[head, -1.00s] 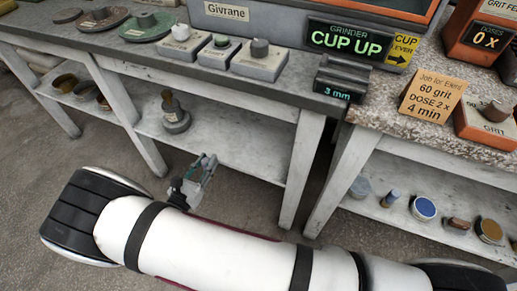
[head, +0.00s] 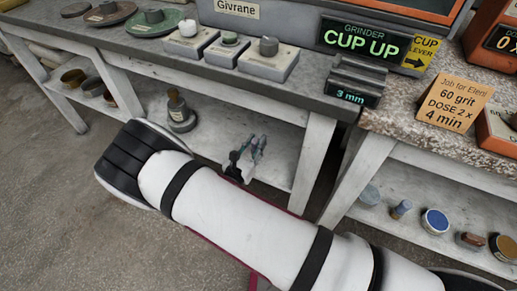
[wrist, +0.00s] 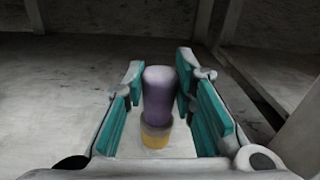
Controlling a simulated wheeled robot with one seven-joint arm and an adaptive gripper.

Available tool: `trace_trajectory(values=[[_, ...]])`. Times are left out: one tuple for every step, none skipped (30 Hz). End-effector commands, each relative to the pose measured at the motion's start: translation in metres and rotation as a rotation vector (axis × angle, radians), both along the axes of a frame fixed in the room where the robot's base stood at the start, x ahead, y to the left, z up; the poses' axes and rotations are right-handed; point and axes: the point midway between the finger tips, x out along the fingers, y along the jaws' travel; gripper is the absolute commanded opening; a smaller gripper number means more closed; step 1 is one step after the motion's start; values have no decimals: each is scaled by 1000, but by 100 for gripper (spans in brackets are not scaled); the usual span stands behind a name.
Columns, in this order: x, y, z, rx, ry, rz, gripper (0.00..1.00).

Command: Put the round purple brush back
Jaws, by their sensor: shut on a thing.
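In the wrist view a purple rounded cylinder with a yellow-orange lower band, which looks like the round purple brush (wrist: 159,95), stands between the two teal-padded fingers of my gripper (wrist: 160,68). My gripper is shut on it. In the head view my gripper (head: 256,147) is in front of the lower shelf under the left bench; the brush cannot be made out there. A dark upright piece on a round grey base (head: 180,116) stands on that shelf, left of my gripper.
The lower shelf (head: 222,140) is bare around my gripper. A bench leg (head: 313,160) stands to its right. A blue-topped jar (head: 435,220) and other small items sit on the right shelf.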

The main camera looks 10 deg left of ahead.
Motion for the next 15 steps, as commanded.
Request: trace_trajectory(values=[[2,-3,0,-1,-1,-1,0],[4,-5,-1,-1,-1,-1,0],[7,-9,-1,-2,0,-1,0],[9,-12,-3,-1,0,-2,0],[8,-10,-11,0,0,0,0],[7,-10,-19,-1,1,0,0],[7,-10,-24,-1,1,0,0],[7,-10,-29,0,0,0,0],[7,-9,-33,1,0,0,0],[7,-10,-35,1,-1,-1,0],[7,-10,-37,1,-1,-1,0],[7,-10,-37,1,-1,-1,0],[7,-9,-37,1,-1,-1,0],[7,-9,-36,1,-1,-1,0],[7,-9,-36,2,-2,-1,0]])
